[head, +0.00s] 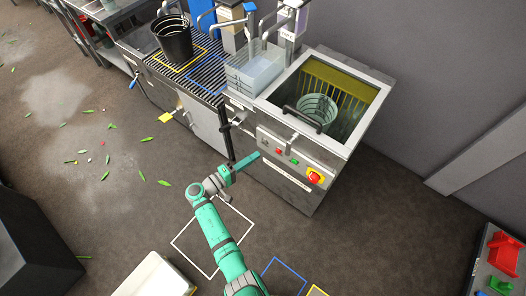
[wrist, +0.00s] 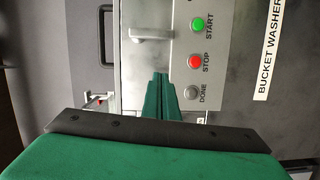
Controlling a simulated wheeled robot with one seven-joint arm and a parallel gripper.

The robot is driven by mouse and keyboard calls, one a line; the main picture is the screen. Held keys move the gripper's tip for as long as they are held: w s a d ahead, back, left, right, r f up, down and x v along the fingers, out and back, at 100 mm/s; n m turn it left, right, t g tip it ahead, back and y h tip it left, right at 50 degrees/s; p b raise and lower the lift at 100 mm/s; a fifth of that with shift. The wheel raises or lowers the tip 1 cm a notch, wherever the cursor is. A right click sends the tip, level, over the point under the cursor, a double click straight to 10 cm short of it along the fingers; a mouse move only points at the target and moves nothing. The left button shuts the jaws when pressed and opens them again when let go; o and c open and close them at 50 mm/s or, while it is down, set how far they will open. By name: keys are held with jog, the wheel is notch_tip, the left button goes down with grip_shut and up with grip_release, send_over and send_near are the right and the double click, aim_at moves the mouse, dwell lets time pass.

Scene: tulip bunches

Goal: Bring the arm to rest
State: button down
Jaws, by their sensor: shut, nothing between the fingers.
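My green arm (head: 221,235) reaches out over the floor toward the bucket washer (head: 284,185). My gripper (head: 257,157) is shut and empty, with its fingertips in front of the washer's front panel, left of the buttons. In the wrist view the closed fingers (wrist: 161,84) point at the panel, beside the red STOP button (wrist: 195,62) and the grey DONE button (wrist: 190,92). The green START button (wrist: 197,25) is farther up. I cannot tell whether the fingertips touch the panel.
The washer's basin holds a pale green bucket (head: 316,110). A clear tank (head: 254,68) and a black bucket (head: 172,40) stand to its left. A white-outlined floor square (head: 181,243) lies under my arm. Leaves litter the left floor. A red-and-green-topped cart (head: 492,270) stands at right.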

jog(key=shift+s+a, duration=0.5)
jog(key=shift+a, duration=0.05)
jog(key=s+d+f+g+y, duration=0.15)
jog(key=s+f+y, duration=0.25)
jog(key=s+f, duration=0.4)
jog(key=s+d+f+g+y, duration=0.1)
jog(key=s+d+f+y, duration=0.15)
jog(key=s+f, duration=0.55)
jog(key=s+a+y, duration=0.1)
jog(key=s+y, duration=0.3)
jog(key=s, duration=0.4)
jog(key=s+r+m+t+y, duration=0.2)
jog(key=s+r+m+y, duration=0.1)
jog(key=s+r, duration=0.7)
jog(key=s+d+r+m+t, duration=0.1)
jog(key=s+r+m+t, duration=0.1)
jog(key=r, duration=0.9)
jog(key=s+d+r+m+t, duration=0.1)
jog(key=s+r+t, duration=0.1)
jog(key=r, duration=0.9)
jog(key=shift+s+d+r+m, duration=0.25)
jog(key=shift+d+r+m, duration=0.05)
jog(key=shift+d+m, duration=0.1)
jog(key=shift+t, duration=0.25)
